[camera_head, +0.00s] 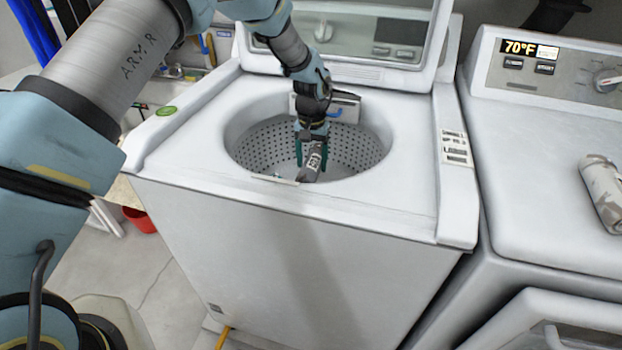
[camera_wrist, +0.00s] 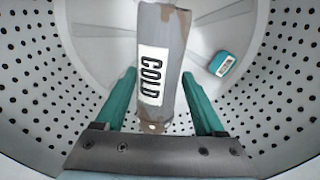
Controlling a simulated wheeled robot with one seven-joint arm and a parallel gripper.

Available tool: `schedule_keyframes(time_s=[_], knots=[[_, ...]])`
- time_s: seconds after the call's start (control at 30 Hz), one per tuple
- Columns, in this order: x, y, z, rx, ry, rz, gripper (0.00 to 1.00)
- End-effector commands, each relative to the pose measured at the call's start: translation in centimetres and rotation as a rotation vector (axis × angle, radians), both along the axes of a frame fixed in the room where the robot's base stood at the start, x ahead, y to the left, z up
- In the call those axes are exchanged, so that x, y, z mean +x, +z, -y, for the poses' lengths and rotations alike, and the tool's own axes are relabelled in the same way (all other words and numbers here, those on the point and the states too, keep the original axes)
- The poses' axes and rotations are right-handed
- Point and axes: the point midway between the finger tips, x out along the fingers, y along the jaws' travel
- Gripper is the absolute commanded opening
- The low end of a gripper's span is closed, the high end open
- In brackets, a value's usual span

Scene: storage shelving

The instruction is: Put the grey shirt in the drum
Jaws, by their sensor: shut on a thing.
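The grey shirt (camera_head: 313,162) is a rolled bundle with a white label; in the wrist view the shirt (camera_wrist: 178,50) shows the word COLD. My gripper (camera_head: 312,148) is lowered through the washer's round opening, inside the drum (camera_head: 258,150). Its teal fingers stand on both sides of the shirt and are shut on it. In the wrist view my gripper (camera_wrist: 160,80) holds the shirt over the drum floor (camera_wrist: 100,45). I cannot tell whether the shirt touches the floor. The drum's lower front is hidden by the washer top.
A small teal-and-white item (camera_wrist: 222,64) lies in the drum. The washer lid (camera_head: 350,35) stands open behind the opening. Another rolled light bundle (camera_head: 603,188) lies on the machine to the right (camera_head: 540,150). A red container (camera_head: 140,219) is on the floor at left.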

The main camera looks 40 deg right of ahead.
Motion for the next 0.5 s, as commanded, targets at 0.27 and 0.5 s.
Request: schedule_keyframes(time_s=[0.27, 0.5], knots=[[0.0, -3.1, -0.1, 0.003, -0.001, -0.001, 0.06], [0.0, -5.1, 0.0, -0.001, 0.0, 0.001, 0.06]])
